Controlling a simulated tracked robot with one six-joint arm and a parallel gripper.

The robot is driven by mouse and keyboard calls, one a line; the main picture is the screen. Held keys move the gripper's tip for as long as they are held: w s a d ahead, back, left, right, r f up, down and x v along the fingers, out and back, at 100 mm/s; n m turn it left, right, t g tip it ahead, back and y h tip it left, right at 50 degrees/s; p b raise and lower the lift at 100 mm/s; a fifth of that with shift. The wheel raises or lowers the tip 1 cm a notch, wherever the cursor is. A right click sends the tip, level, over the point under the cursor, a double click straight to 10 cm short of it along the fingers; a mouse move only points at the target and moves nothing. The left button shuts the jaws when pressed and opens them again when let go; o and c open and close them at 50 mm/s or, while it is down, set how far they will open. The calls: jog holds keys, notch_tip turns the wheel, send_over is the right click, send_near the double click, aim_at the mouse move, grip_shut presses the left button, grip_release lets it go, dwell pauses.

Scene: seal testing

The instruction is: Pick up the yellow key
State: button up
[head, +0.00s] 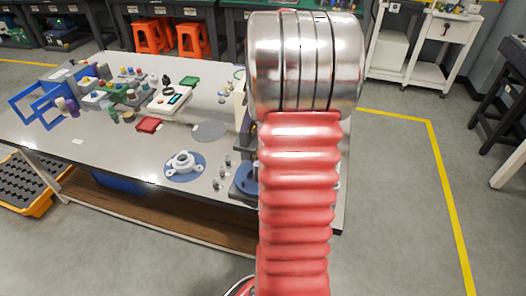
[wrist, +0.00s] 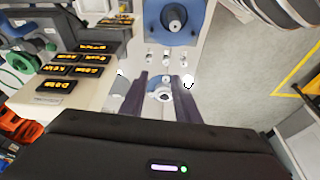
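I cannot make out a clear yellow key in either view. In the wrist view, several black blocks with yellow markings (wrist: 57,86) sit on a beige box at the left, beside my gripper. My gripper (wrist: 163,80) shows there as two dark fingers set apart, with a gap between them. A white ring-like part shows through that gap, and I see nothing gripped. In the head view my red and metal arm covers the right part of the table, and my gripper is hidden.
The grey table (head: 110,165) carries a white flanged part on a blue disc (head: 185,168), a grey disc (head: 210,131), a red block (head: 149,124) and a white instrument (head: 170,101). Small coloured pieces crowd the back left. Orange stools (head: 152,36) stand behind.

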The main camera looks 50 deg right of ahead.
jog(key=s+d+f, duration=0.2)
jog(key=d+f, duration=0.2)
jog(key=d, duration=0.3)
jog(key=s+d+f, duration=0.3)
jog(key=d+f, duration=0.1)
jog(key=d, duration=0.3)
jog(key=shift+s+f+n+t+y, duration=0.15)
jog(key=shift+s+n+t+y, duration=0.15)
jog(key=shift+s+n, duration=0.1)
jog(key=shift+w, duration=0.1)
jog(key=x, duration=0.8)
jog(key=shift+f, duration=0.3)
jog(key=shift+w, duration=0.15)
jog(key=shift+x, duration=2.55)
jog(key=shift+c, duration=0.4)
grip_shut()
